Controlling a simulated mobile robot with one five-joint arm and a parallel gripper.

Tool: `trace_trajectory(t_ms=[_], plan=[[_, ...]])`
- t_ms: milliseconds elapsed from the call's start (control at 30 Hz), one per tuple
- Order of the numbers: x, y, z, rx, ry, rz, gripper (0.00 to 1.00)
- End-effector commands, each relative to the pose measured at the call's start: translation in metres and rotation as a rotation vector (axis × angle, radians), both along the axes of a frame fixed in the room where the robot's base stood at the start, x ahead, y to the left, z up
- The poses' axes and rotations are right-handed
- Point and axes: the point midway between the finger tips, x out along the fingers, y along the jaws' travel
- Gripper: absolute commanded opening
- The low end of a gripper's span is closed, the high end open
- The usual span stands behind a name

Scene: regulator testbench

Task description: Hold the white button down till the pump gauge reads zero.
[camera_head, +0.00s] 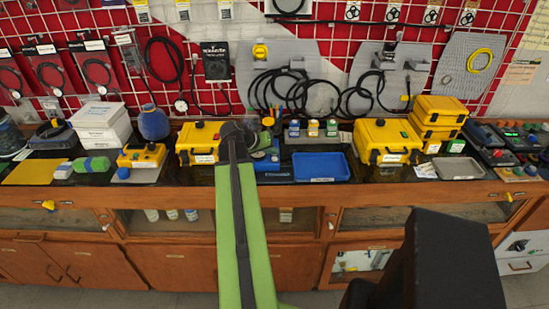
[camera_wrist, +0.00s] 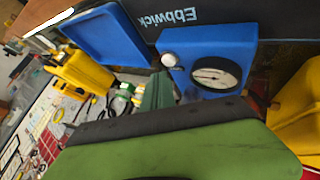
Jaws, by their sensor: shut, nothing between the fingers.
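The blue pump unit (camera_wrist: 222,42) shows in the wrist view with a round black-rimmed gauge (camera_wrist: 215,74) on its face. The gauge needle is too small to read surely. The white button (camera_wrist: 168,60) sits on the same face, left of the gauge. My gripper (camera_wrist: 166,78) is shut and empty, its dark green tip just below the button in the picture; I cannot tell whether they touch. In the head view my gripper (camera_head: 239,145) covers much of the pump area, and part of the blue unit (camera_head: 266,160) shows to its right.
A blue tray (camera_head: 320,168) lies right of my gripper, and a yellow case (camera_head: 198,143) stands close on its left. Another yellow case (camera_head: 387,142) is further right. Small bottles (camera_head: 313,128) stand behind the tray. Hoses hang on the red wall behind the bench.

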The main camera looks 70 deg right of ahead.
Motion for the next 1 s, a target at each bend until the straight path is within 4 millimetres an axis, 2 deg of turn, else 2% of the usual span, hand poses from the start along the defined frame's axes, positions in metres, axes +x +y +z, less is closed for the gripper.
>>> trace_trajectory(t_ms=[367,1000], plan=[[-0.001,0.000,-0.010,0.000,0.000,0.000,0.00],[-0.001,0.000,-0.012,0.000,0.001,0.001,0.00]])
